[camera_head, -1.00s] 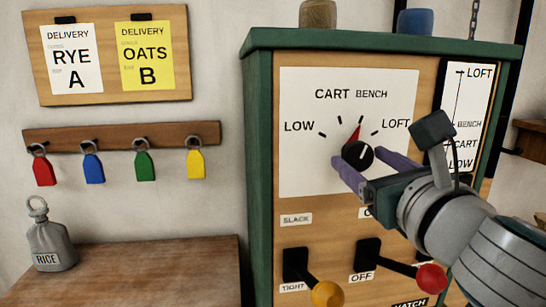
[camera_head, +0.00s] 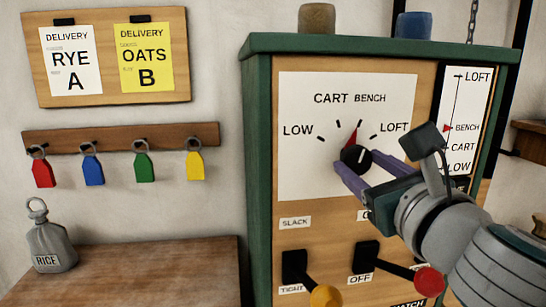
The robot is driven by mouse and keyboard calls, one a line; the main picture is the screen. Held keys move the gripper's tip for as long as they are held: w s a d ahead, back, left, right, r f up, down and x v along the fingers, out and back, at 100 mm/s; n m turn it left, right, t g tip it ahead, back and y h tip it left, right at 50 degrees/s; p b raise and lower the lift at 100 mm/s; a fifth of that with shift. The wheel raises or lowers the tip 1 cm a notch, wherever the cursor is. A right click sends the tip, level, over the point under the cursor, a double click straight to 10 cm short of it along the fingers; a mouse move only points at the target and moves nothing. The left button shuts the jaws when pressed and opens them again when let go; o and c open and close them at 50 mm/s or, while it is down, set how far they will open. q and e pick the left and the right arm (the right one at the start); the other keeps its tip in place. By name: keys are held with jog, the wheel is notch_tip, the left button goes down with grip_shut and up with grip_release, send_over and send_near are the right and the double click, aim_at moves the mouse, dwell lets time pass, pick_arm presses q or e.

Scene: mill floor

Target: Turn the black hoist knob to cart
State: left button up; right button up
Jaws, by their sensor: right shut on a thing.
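The black hoist knob (camera_head: 355,158) is on the white dial plate of the green-framed cabinet, with a white mark on its face. A red pointer (camera_head: 350,137) stands up from it, near the BENCH tick and right of the CART tick. My right gripper (camera_head: 358,163) comes in from the right, its purple fingers on either side of the knob, shut on it. The fingers partly cover the knob's lower edge. On the side scale (camera_head: 461,120), a red marker (camera_head: 447,128) is at BENCH. My left gripper is not in view.
Below the dial are levers with a yellow ball (camera_head: 326,297) and a red ball (camera_head: 429,280), the red one close under my right arm. Coloured tags hang on a wall rack (camera_head: 125,135).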

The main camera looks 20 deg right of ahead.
jog(key=n+p, duration=0.2)
jog(key=n, duration=0.1)
jog(key=shift+r+n+p, duration=0.15)
jog(key=shift+n+p, duration=0.15)
jog(key=shift+n, duration=0.1)
jog(key=shift+n+p, duration=0.8)
jog(key=shift+n, duration=0.7)
jog(key=o, duration=1.4)
jog(key=shift+c, duration=0.2)
jog(key=shift+s, duration=0.1)
jog(key=b+v, duration=0.1)
jog(key=v, duration=0.8)
jog(key=shift+s, duration=0.4)
